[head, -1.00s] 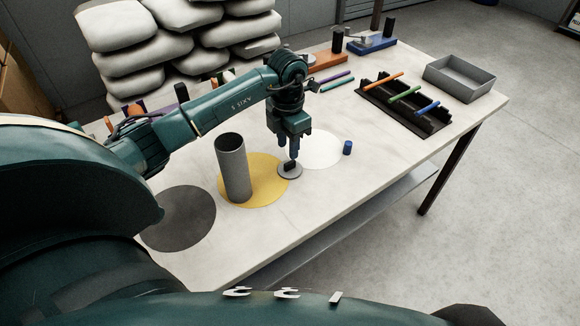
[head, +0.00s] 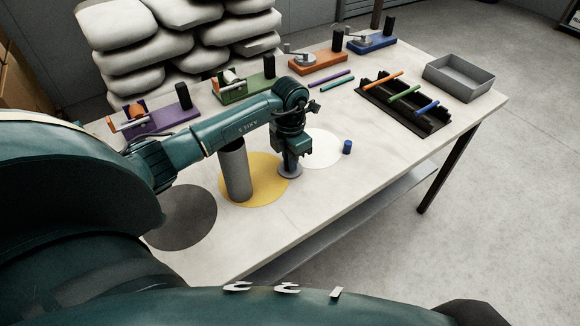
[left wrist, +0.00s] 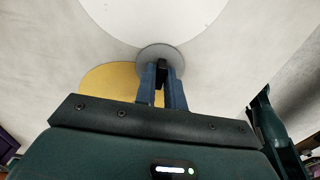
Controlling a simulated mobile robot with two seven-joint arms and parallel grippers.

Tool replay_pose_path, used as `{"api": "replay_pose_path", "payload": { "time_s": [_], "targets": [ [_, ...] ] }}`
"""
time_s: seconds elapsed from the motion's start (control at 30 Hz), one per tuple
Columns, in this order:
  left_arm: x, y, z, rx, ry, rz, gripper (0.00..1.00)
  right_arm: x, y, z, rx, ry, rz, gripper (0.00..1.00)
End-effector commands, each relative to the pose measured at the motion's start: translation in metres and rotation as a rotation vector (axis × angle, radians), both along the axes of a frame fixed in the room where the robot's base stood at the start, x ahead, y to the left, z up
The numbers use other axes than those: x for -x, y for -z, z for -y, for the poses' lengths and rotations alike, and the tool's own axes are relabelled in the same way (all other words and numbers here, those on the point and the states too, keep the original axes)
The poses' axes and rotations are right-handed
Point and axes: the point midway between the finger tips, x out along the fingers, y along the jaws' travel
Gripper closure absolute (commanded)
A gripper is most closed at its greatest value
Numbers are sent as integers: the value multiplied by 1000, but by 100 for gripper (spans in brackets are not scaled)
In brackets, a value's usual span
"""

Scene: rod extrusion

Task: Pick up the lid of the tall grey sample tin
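The lid (head: 290,175) is a flat grey disc with a small black knob (left wrist: 162,69); it lies at the right edge of a yellow circle on the table. The tall grey sample tin (head: 237,176) stands upright on the yellow circle, left of the lid; my arm covers its top rim. My left gripper (head: 291,163) points down, low over the lid. In the left wrist view its blue fingers (left wrist: 161,72) stand on both sides of the knob, close to it; whether they press on it is unclear. The lid also shows there (left wrist: 160,51). My right gripper is out of view.
A yellow circle (head: 265,194), a white circle (head: 325,150) and a dark grey circle (head: 183,220) mark the table. A small blue cylinder (head: 347,147) stands right of the white circle. A black rack (head: 428,122) with coloured rods and a grey tray (head: 460,77) stand farther right.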

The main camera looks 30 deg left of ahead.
Motion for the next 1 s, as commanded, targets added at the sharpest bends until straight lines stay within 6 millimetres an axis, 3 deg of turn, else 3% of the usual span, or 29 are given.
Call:
{"api": "replay_pose_path", "payload": {
  "time_s": [0.13, 0.57, 1.0],
  "targets": [
    [0, 0, 0, 0, 0, 0, 100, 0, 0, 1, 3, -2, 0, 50],
    [-1, -5, 0, 0, 0, 2, 100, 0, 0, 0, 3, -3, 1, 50],
    [-1, -83, -1, -2, 0, 4, 100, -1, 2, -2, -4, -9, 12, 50]
  ]
}}
